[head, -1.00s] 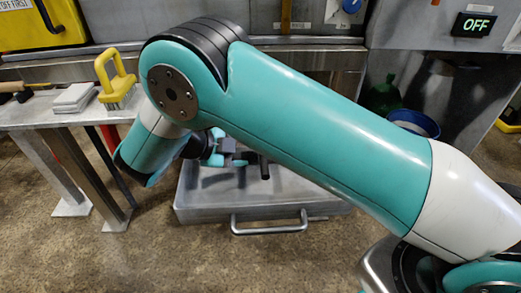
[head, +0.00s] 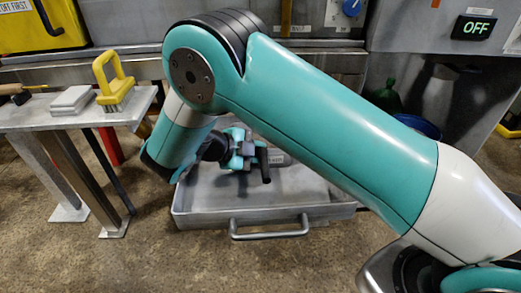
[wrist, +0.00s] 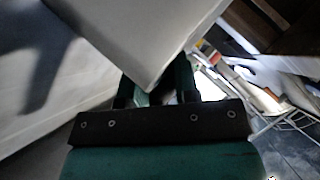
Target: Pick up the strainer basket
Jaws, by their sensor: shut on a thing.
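My gripper (head: 243,157) is above the pulled-out metal tray in the head view, partly hidden by my own arm. It is shut on a grey object with a dark handle, which I take to be the strainer basket (head: 279,158). The basket shows just right of the jaws, apparently clear of the tray floor. In the wrist view my gripper's fingers (wrist: 155,88) are on either side of a large pale grey surface of the basket (wrist: 135,40), which fills the upper middle. Most of the basket's shape is hidden or blurred.
The metal tray (head: 205,219) with a front handle (head: 270,235) lies below. A side bench (head: 60,117) at left holds a yellow-handled brush (head: 112,85), grey pads (head: 71,100) and a tool. A green bottle (head: 387,97) and blue bucket (head: 420,128) stand at right. The front floor is clear.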

